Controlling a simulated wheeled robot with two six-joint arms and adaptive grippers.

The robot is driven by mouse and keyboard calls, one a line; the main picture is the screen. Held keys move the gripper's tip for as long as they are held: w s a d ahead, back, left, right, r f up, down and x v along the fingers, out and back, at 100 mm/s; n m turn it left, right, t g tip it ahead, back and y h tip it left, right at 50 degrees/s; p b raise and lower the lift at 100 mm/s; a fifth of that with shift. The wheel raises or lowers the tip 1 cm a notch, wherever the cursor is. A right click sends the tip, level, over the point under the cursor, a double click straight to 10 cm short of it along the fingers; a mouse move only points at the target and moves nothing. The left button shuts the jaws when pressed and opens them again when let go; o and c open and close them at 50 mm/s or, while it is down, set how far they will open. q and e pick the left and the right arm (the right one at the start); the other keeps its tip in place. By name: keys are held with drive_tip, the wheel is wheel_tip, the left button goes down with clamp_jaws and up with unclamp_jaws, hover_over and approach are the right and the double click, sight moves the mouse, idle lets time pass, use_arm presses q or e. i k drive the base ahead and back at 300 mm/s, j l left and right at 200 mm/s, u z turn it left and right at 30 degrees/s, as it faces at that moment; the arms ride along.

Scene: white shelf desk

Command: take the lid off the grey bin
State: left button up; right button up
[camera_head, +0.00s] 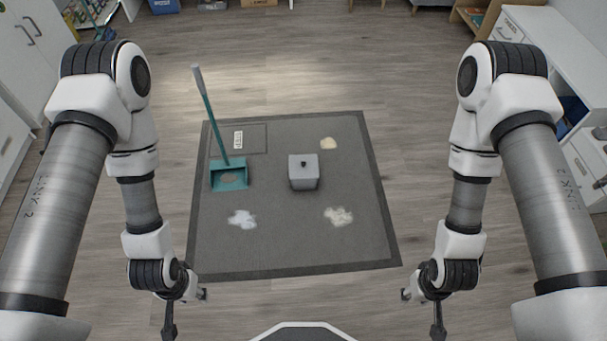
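The grey bin (304,184) stands upright near the middle of the dark mat. Its lid (298,161) sits on top and has a small dark knob (304,163). My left gripper (187,313) is low at the left, off the mat's front left corner and well apart from the bin. My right gripper (421,313) is low at the right, off the mat's front right corner and also apart from the bin. Both grippers are small and seen partly edge-on, so I cannot tell how far their fingers are apart. I see nothing held in either one.
The grey mat (290,243) lies on the wood floor. A teal dustpan (229,180) with a tall handle stands left of the bin. Pale spills (242,218) and (338,216) lie in front, and a beige pile (328,143) behind. A white desk (560,50) is at right.

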sight(306, 166)
drive_tip(key=i+l+u, duration=0.1)
drive_tip(key=i+l, duration=0.55)
drive_tip(key=i+l+u, duration=0.15)
drive_tip(key=i+l, duration=0.5)
drive_tip(key=l, duration=0.1)
